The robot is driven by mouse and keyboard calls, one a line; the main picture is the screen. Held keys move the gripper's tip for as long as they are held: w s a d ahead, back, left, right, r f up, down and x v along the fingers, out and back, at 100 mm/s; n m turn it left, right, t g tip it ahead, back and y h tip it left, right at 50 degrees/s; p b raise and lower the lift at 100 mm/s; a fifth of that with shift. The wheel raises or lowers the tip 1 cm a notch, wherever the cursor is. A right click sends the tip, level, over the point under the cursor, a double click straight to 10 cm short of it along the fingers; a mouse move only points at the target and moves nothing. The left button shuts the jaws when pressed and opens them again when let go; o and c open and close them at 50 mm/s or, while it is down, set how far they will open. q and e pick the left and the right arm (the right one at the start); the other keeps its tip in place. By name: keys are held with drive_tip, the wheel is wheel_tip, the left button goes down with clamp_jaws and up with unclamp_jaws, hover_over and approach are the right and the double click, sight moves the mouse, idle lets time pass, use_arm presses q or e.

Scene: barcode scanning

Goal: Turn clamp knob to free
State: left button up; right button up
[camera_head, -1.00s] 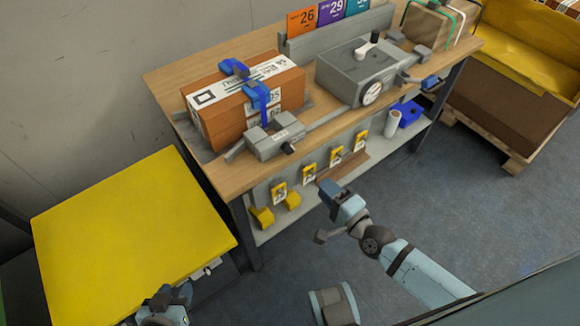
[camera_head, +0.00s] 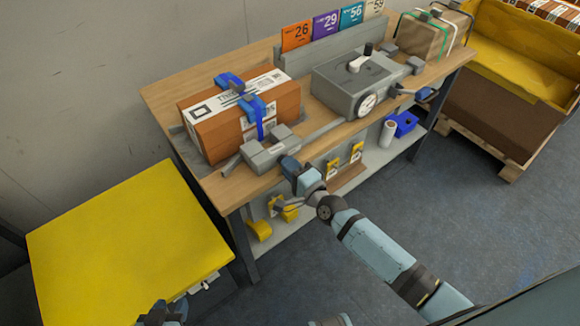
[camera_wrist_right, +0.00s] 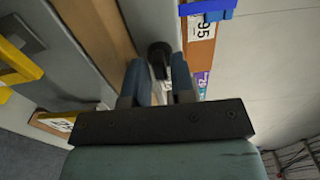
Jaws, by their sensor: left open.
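The clamp (camera_head: 263,154) is a grey block at the bench's front edge, against the box's near side. Its dark knob is hidden in the head view behind my right gripper (camera_head: 289,167). In the right wrist view the round black knob (camera_wrist_right: 160,50) lies at the fingertips of my right gripper (camera_wrist_right: 158,75), between the two spread blue fingers. I cannot tell whether they touch it. My left gripper (camera_head: 163,314) is open and empty at the bottom edge, partly cut off, below the yellow table.
A brown box (camera_head: 208,137) with blue straps sits on the wooden bench (camera_head: 222,188). A grey device with a dial (camera_head: 352,85) stands right of it. Yellow-tagged items and a blue bin (camera_head: 404,123) are below the benchtop. A yellow table (camera_head: 125,240) stands left.

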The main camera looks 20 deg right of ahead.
use_arm(q)
drive_tip(key=shift+d, duration=0.1)
use_arm(e)
clamp_jaws()
use_arm(q)
drive_tip(key=shift+d, duration=0.2)
drive_tip(key=shift+r, duration=0.1)
